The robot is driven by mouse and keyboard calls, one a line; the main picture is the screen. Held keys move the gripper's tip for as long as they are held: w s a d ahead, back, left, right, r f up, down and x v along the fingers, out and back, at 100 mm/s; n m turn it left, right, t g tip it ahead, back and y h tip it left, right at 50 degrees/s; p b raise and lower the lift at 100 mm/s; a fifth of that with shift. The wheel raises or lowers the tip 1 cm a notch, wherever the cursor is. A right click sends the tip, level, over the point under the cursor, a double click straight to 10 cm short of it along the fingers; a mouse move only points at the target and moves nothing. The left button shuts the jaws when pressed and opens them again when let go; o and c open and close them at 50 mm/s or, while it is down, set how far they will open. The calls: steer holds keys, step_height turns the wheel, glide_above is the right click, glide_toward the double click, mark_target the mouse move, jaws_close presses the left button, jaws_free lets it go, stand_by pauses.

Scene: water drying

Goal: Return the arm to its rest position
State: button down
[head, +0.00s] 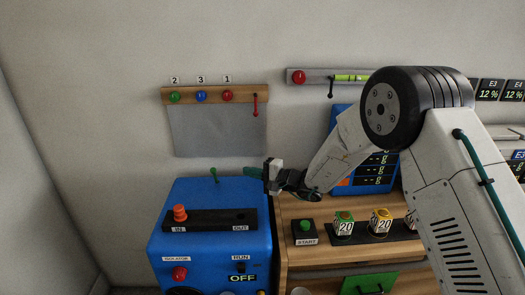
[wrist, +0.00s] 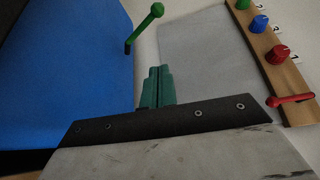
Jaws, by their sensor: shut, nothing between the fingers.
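My gripper (head: 254,173) has green fingers and is at the end of my arm, above the back right of the blue machine. It is shut and holds nothing. In the wrist view its green fingers (wrist: 157,88) are together, with the grey panel behind them. My arm is stretched out to the left from the right side of the head view. The blue machine (head: 190,255) has a green lever (head: 213,174) on top, left of my gripper and apart from it. The lever also shows in the wrist view (wrist: 146,26).
A wooden strip (head: 190,97) with green, blue and red knobs and a red lever is on the wall above a grey panel (head: 215,130). A wooden cabinet (head: 295,255) with a green START button (head: 306,226) and several numbered blocks stands right of the machine, below my arm.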

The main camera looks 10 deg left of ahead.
steer(key=s+d+r+n+g+h, duration=0.4)
steer(key=s+d+r+n+g, duration=0.15)
steer(key=s+d+r, duration=1.15)
steer(key=s+d+m+t+h, duration=0.1)
steer(key=s+d+h, duration=1.1)
steer(key=s+d, duration=1.4)
steer(key=shift+s+d+f+t+h, duration=0.15)
steer(key=shift+s+d+t+h, duration=0.15)
steer(key=shift+s+t, duration=0.35)
steer(key=shift+s, duration=0.1)
